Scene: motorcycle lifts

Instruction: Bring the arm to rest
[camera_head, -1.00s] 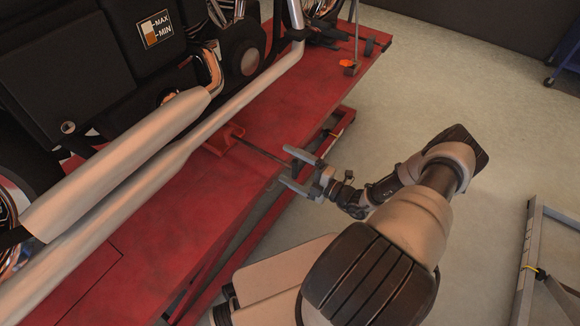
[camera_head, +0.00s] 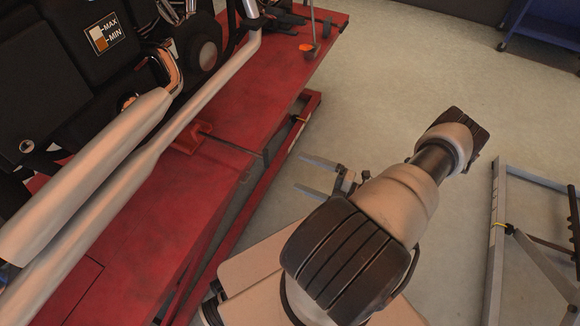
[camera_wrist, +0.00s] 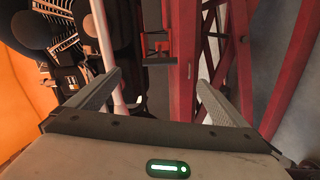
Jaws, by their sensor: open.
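My gripper (camera_head: 318,176) is open and empty. In the head view its two grey fingers point left toward the red lift, over the grey floor just off the lift's edge. My upper arm links hide part of my forearm. In the wrist view the two fingers (camera_wrist: 160,98) stand wide apart, with nothing between them close by. Beyond them show the red lift (camera_wrist: 184,100) and the motorcycle's pipe (camera_wrist: 104,50).
The red lift (camera_head: 245,120) bears a motorcycle with long silver exhaust pipes (camera_head: 170,130). A grey metal frame (camera_head: 497,240) stands on the floor at right. A blue cart (camera_head: 545,30) is at the top right. The floor between them is clear.

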